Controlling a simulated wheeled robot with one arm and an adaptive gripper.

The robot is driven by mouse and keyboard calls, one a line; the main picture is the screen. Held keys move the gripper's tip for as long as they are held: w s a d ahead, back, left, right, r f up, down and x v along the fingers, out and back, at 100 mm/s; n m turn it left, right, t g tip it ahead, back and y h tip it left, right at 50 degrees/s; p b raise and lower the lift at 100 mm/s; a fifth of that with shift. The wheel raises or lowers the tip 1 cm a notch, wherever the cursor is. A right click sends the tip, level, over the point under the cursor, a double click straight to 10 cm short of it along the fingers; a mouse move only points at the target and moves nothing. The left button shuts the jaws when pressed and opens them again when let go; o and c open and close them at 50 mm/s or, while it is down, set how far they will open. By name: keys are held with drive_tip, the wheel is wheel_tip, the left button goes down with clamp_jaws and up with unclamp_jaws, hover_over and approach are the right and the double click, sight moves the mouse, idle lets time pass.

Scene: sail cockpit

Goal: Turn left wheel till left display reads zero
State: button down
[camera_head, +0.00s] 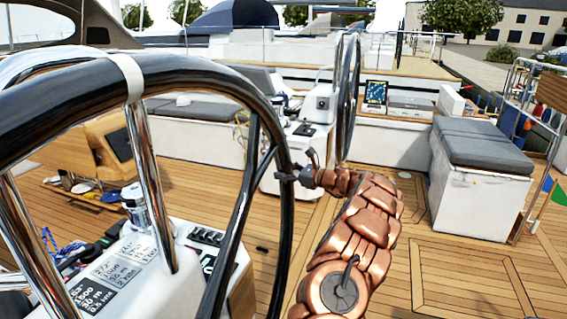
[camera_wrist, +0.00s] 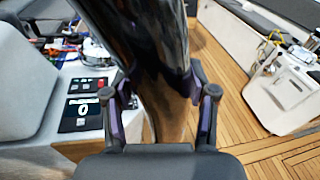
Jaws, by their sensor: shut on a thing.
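A small dark display (camera_wrist: 82,113) left of the rim in the wrist view reads 0. In the head view a dark display (camera_head: 208,264) is partly hidden behind a spoke and its reading is too small to tell.
A panel with several printed numbers (camera_head: 110,270) sits below the near wheel. Steel rails (camera_head: 150,190) stand close in front of it. A second wheel (camera_head: 347,95) stands farther back. A grey-cushioned bench (camera_head: 485,150) is at right. Wooden deck (camera_head: 430,240) is clear at lower right.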

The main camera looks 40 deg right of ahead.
drive_tip(key=shift+w+d+f+m, duration=0.15)
drive_tip(key=shift+d+f, duration=0.15)
drive_tip(key=shift+f, duration=0.25)
drive_tip(key=shift+w+d+f+m, duration=0.15)
drive_tip(key=shift+d+f, duration=0.15)
drive_tip(key=shift+f, duration=0.2)
drive_tip(key=shift+s, duration=0.1)
drive_tip(key=c, duration=0.8)
unclamp_jaws()
drive_tip(key=o, duration=0.3)
drive_tip(key=shift+f, duration=0.15)
drive_tip(key=shift+o, duration=0.4)
drive_tip(key=shift+a, duration=0.1)
drive_tip(key=v, duration=1.2)
